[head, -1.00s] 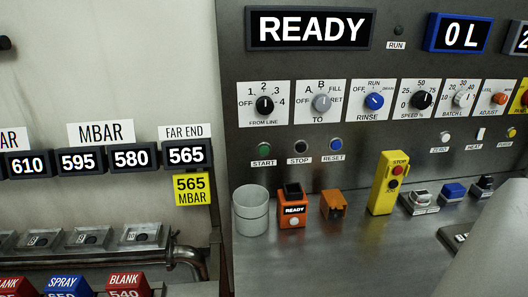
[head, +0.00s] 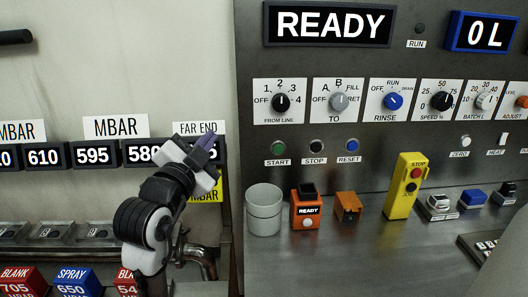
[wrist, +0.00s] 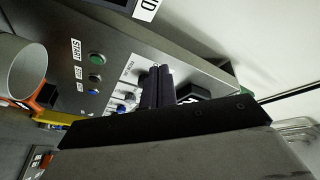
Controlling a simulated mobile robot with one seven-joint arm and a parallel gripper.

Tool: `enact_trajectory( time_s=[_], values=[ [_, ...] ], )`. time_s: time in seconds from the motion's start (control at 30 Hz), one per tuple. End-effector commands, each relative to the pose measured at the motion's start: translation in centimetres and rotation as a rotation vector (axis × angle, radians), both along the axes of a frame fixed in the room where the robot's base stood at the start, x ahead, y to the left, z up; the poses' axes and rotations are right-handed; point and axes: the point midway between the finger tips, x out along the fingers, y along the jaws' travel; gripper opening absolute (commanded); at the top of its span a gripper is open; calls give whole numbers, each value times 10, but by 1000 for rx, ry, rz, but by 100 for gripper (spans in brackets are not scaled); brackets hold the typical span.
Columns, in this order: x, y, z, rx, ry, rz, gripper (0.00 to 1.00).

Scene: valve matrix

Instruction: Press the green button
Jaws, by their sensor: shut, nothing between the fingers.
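The green button (head: 278,147) sits on the grey panel above the START label, left of the black STOP button (head: 316,146) and the blue RESET button (head: 352,145). In the wrist view the green button (wrist: 97,59) shows left of my fingers, with nothing covering it. My gripper (head: 207,143) is left of the button, in front of the FAR END display, and apart from the panel's buttons. Its fingers (wrist: 156,86) are shut together and empty in the wrist view.
A grey cup (head: 264,212), an orange READY box (head: 306,212), a smaller orange box (head: 348,207) and a yellow STOP/JOG box (head: 405,187) stand on the ledge below the buttons. Knobs line the panel above. The space directly before the green button is clear.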

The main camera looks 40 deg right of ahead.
Motion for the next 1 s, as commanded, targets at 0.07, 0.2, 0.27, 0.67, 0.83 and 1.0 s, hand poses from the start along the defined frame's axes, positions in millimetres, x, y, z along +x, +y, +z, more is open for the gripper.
enact_trajectory(
  time_s=[0.07, 0.2, 0.27, 0.67, 0.83, 1.0],
  values=[
    [-21, -41, -24, 111, 13, -112, 0],
    [-58, -89, -59, 276, 14, -273, 0],
    [-70, -102, -69, 328, 11, -324, 0],
    [-92, -120, -88, 414, 1, -410, 0],
    [-90, -121, -87, 412, 2, -409, 0],
    [-80, -127, -87, 412, 3, -408, 0]
  ],
)
